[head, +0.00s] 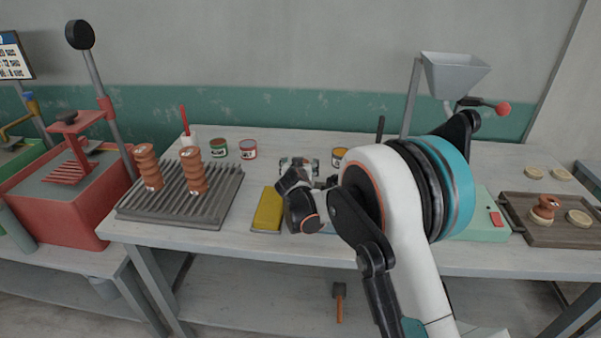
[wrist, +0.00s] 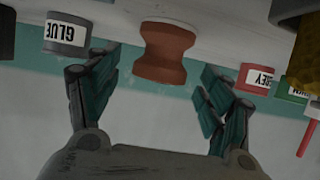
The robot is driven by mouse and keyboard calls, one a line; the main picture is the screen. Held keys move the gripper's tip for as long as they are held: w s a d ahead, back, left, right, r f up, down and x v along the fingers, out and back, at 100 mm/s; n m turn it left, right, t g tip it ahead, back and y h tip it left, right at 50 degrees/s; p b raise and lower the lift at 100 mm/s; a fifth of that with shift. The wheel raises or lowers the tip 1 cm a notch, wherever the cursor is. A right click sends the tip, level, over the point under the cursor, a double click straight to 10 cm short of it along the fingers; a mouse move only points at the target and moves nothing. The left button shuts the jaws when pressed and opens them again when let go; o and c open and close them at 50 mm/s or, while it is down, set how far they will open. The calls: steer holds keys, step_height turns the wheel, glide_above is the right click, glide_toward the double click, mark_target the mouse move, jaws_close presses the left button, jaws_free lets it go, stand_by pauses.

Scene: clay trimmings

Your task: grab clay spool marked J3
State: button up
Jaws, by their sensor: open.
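In the wrist view, which looks upside down, a terracotta spool (wrist: 166,55) with a narrow waist stands on the table, framed between the spread fingers of my gripper (wrist: 160,76). The fingers are open on either side of it, with gaps showing. No J3 marking is readable on it. In the head view my gripper (head: 299,168) is over the back middle of the table, and my arm hides the area in front of it. Two taller, ridged terracotta pieces (head: 148,168) (head: 193,171) stand on a ribbed grey rack (head: 212,217).
A glue can (wrist: 67,36) is beside one finger; a red can (wrist: 256,78) and green can (wrist: 293,91) are beyond the other. A yellow block (head: 267,212) lies at the front.

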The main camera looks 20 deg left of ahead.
steer(key=shift+b+x, duration=0.3)
steer(key=shift+x, duration=1.1)
steer(key=c, duration=1.4)
steer(key=shift+o, duration=0.2)
steer(key=shift+r, duration=0.15)
